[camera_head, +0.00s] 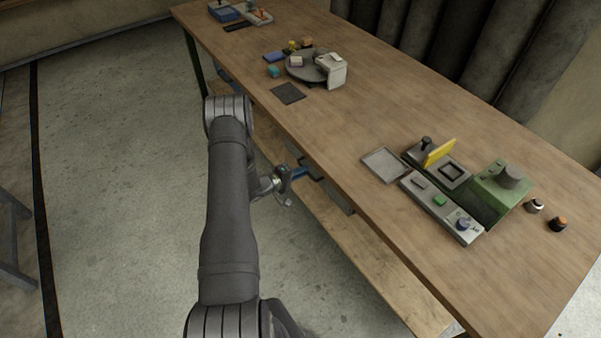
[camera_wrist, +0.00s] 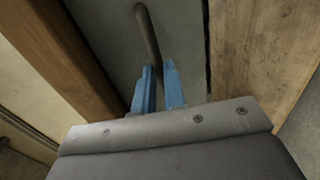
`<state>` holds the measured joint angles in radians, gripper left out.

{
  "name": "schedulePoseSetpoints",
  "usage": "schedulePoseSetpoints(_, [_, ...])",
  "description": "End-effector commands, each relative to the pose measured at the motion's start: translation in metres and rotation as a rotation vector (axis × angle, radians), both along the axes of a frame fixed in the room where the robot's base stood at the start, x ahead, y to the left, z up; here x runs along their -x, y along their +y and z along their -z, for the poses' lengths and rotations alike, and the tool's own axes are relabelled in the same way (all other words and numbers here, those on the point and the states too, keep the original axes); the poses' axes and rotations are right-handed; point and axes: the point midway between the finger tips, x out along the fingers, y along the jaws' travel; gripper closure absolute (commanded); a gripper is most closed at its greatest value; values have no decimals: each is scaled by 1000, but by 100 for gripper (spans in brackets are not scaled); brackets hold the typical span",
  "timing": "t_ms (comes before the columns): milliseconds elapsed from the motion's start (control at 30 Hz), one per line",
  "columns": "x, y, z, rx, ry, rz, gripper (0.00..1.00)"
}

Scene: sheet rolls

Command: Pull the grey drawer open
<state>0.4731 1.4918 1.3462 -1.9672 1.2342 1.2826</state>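The grey drawer front (camera_wrist: 110,40) fills the middle of the wrist view, between two wooden parts. Its bar handle (camera_wrist: 146,28) runs down from the top and passes between the two blue fingers of my gripper (camera_wrist: 158,72). The fingers are close together with the bar between them, and they appear shut on it. In the head view my gripper (camera_head: 299,173) is at the bench's left edge, below the top. Grey drawer parts (camera_head: 338,196) show there under the edge. The bench top hides most of the drawer, so how far it is open cannot be told.
The wooden bench top (camera_head: 370,130) overhangs the gripper, with a lower wooden shelf (camera_head: 335,240) beneath. A grey tray (camera_head: 384,165), a green machine (camera_head: 498,192) and a round turntable (camera_head: 305,68) stand on top. The concrete floor (camera_head: 120,170) left of my arm is clear.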

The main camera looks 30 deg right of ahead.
Motion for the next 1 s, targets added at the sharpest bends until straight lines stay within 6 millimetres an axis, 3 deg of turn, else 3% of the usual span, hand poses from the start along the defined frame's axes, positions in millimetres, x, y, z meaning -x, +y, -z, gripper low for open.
schedulePoseSetpoints(267, [0, 2, 0, 0, 0, 0, 100])
schedulePoseSetpoints(467, [-1, 18, 0, 0, 0, -3, 100])
schedulePoseSetpoints(667, [-2, 59, 0, 0, 1, -5, 100])
schedulePoseSetpoints(1000, [-1, 151, 0, 1, 1, -6, 100])
